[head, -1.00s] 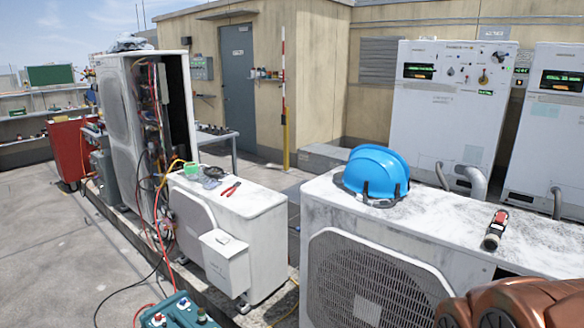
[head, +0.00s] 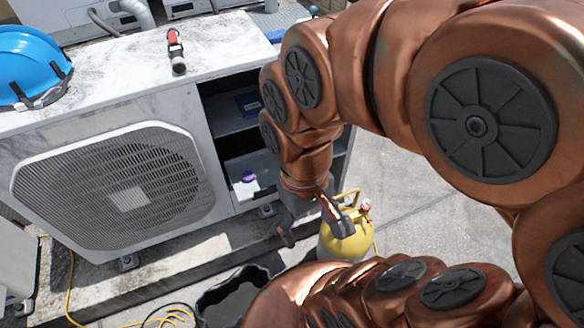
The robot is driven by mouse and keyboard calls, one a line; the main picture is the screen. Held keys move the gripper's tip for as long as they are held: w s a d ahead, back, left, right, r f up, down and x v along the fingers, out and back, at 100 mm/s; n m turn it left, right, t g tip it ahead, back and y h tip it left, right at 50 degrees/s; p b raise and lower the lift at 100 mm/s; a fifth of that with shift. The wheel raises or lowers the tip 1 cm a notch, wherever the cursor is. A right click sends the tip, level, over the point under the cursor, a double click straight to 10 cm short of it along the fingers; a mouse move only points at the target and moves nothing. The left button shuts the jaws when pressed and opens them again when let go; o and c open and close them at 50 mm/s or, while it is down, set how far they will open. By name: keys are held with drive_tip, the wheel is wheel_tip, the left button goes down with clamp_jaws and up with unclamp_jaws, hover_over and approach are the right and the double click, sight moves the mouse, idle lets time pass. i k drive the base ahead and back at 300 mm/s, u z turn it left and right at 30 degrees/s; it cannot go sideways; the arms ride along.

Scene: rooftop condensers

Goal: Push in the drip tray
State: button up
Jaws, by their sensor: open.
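The condenser unit (head: 90,128) stands at the left with an open bay at its right end. What looks like the drip tray (head: 262,163) is a grey panel low in that bay, with a small purple piece (head: 248,177) at its front. How far it sticks out is hard to tell. My gripper (head: 315,232) is open and empty, pointing down in front and to the right of the bay, apart from the tray. My arm hides the bay's right side.
A blue box (head: 250,103) lies on the bay's upper shelf. A yellow cylinder (head: 345,240) stands close behind my gripper. A black tub (head: 232,292) and yellow hose are on the floor. A blue helmet (head: 30,62) and a torch-like tool (head: 176,52) rest on the condenser.

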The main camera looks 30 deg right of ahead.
sight(265, 169)
drive_tip(key=z, duration=1.9)
drive_tip(key=k, duration=1)
drive_tip(key=u, duration=1.85)
drive_tip(key=i, duration=0.5)
drive_tip(key=z, duration=0.1)
